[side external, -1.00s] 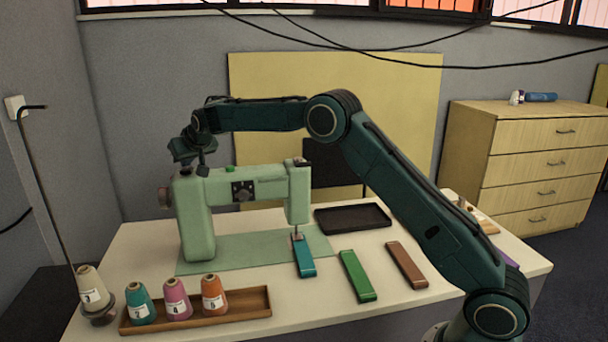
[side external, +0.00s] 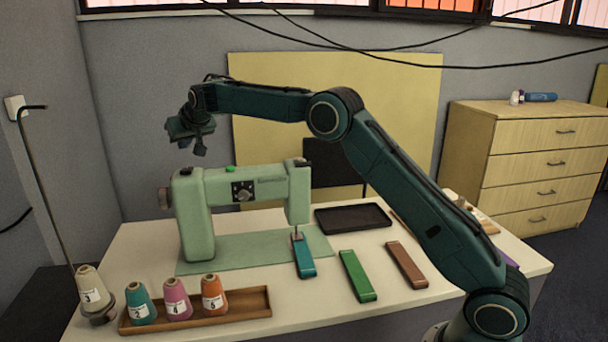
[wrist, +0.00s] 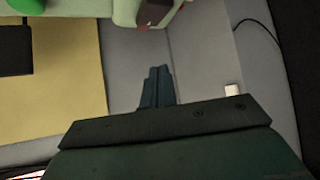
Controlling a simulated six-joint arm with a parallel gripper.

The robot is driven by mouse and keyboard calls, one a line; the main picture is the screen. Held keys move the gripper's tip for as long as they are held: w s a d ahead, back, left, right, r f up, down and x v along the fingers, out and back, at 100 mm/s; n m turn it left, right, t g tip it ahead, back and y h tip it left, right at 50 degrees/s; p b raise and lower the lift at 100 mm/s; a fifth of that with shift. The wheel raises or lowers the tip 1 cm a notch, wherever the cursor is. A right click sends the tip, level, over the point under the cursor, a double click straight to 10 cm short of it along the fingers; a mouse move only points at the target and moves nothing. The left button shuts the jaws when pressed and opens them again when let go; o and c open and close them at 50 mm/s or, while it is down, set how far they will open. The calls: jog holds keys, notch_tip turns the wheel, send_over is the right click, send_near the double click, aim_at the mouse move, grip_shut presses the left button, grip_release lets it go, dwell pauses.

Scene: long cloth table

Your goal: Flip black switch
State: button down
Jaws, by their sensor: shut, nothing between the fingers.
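The pale green sewing machine (side external: 245,183) stands on the table. A small dark piece (side external: 186,171) sits on its top left end; it may be the black switch, but is too small to tell its position. A black plate with a dial (side external: 243,191) is on its front. My gripper (side external: 200,151) is shut and empty, in the air above the machine's left end, apart from it. In the wrist view its closed fingers (wrist: 157,77) point toward the machine's edge, where a dark reddish-brown part (wrist: 153,12) shows; I cannot tell what it is.
A green knob (side external: 230,169) rises from the machine's top. Thread cones, including an orange one (side external: 212,293), stand at the table's front left. Teal (side external: 304,258), green (side external: 357,276) and brown (side external: 407,264) strips and a black tray (side external: 352,217) lie to the right.

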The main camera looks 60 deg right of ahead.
jog(key=shift+r, duration=1.05)
jog(key=shift+s+r, duration=0.1)
jog(key=s+a+r+n+g+y, duration=0.1)
jog(key=s+r, duration=0.3)
jog(key=s, duration=0.9)
jog(key=s+a+r+n+g+y, duration=0.15)
jog(key=s+r, duration=0.25)
jog(key=s, duration=1)
jog(key=s+a+f, duration=0.1)
jog(key=s+f, duration=0.3)
jog(key=s, duration=0.5)
jog(key=s+a+f+g, duration=0.1)
jog(key=s+f, duration=0.3)
jog(key=s, duration=0.6)
jog(key=s+f, duration=0.4)
jog(key=s, duration=0.6)
jog(key=shift+a, duration=0.4)
jog(key=shift+w+n, duration=0.15)
jog(key=shift+n, duration=0.2)
